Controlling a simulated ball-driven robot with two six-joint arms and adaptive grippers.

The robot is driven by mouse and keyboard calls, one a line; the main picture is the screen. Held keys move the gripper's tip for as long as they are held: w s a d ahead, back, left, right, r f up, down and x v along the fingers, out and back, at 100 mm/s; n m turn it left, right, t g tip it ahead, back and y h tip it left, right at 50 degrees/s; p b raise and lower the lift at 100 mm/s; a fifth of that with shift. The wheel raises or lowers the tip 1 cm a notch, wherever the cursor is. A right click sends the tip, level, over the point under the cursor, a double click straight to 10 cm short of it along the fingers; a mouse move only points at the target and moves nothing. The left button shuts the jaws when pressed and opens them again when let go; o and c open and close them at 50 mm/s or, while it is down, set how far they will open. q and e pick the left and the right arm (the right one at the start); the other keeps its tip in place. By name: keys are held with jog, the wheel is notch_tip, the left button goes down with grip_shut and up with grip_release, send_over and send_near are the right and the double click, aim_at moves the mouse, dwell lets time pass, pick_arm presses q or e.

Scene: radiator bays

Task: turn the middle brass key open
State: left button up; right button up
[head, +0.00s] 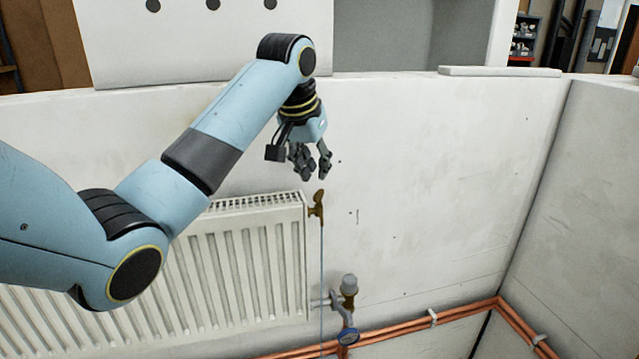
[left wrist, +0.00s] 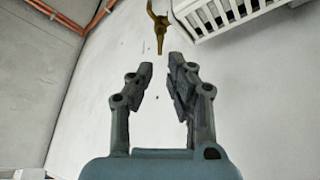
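One brass key (head: 317,207) shows at the top right end of the white radiator (head: 250,262) in the head view. It also shows at the top of the left wrist view (left wrist: 159,24), beside the radiator's corner (left wrist: 215,18). My left gripper (head: 314,176) is a little above the key in the head view, apart from it. In the left wrist view my left gripper (left wrist: 160,70) is open, with an empty gap between its fingers, and the key lies beyond the fingertips. No other brass key is visible. My right gripper is not in view.
Copper pipes (head: 440,317) run low along the wall. The white wall (head: 440,170) right of the key is clear.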

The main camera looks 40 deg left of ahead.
aim_at(320, 190)
pick_arm(q)
jog(key=x, duration=0.6)
jog(key=shift+r+p, duration=0.1)
jog(key=shift+p, duration=0.3)
